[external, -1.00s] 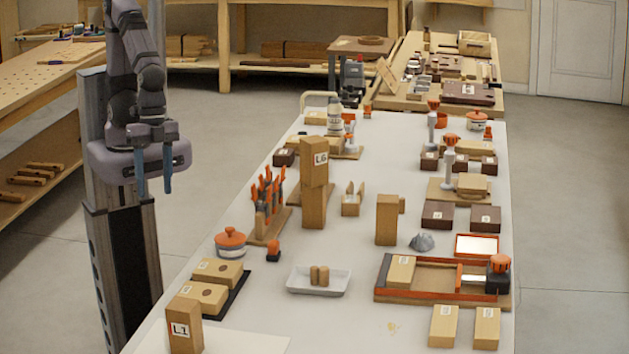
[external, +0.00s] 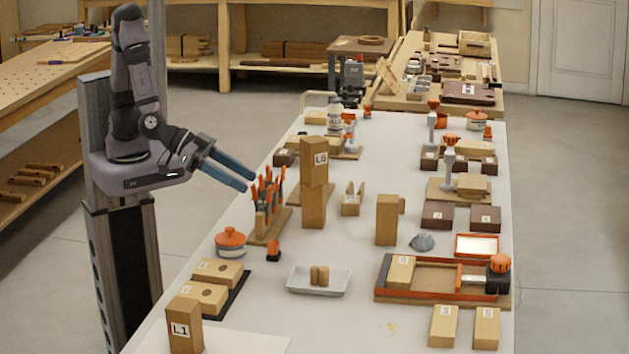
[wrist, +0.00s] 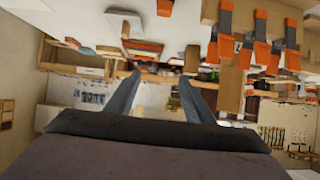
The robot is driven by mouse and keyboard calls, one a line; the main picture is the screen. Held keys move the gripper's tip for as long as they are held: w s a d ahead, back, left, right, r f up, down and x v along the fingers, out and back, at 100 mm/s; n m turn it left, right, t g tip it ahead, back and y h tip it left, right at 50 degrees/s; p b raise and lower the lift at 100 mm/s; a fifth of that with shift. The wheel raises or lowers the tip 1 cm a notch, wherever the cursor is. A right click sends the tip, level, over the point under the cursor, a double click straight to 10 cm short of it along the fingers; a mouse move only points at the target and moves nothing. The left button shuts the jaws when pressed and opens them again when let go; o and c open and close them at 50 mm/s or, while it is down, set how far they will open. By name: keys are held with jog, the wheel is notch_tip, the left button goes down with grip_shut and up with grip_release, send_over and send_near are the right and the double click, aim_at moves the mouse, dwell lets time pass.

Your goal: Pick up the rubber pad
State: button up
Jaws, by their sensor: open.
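My gripper (external: 248,182) is open and empty. It is in the air at the left edge of the white table, pointing right and slightly down, near the rack of orange-handled tools (external: 268,200). In the wrist view its two blue-grey fingers (wrist: 161,75) are spread apart. I cannot pick out the rubber pad with certainty. A thin black slab (external: 237,292) shows at the front left, mostly covered by two wooden blocks (external: 210,283). A grey lump (external: 422,242) lies right of centre.
A white tray (external: 345,283) with two small wooden pieces and an orange-edged frame (external: 430,294) are nearer the front. Bare table (external: 345,245) shows in the middle.

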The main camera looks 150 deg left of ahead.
send_near(272, 242)
jog(key=shift+w+a+f, duration=0.1)
jog(key=shift+a+f, duration=0.15)
jog(key=shift+a, duration=0.3)
jog(key=shift+p+x, duration=0.75)
jog(key=shift+x, duration=2.95)
jog(key=shift+w+d, duration=0.1)
jog(key=shift+d, duration=0.05)
jog(key=shift+c, duration=0.2)
jog(key=c, duration=1.1)
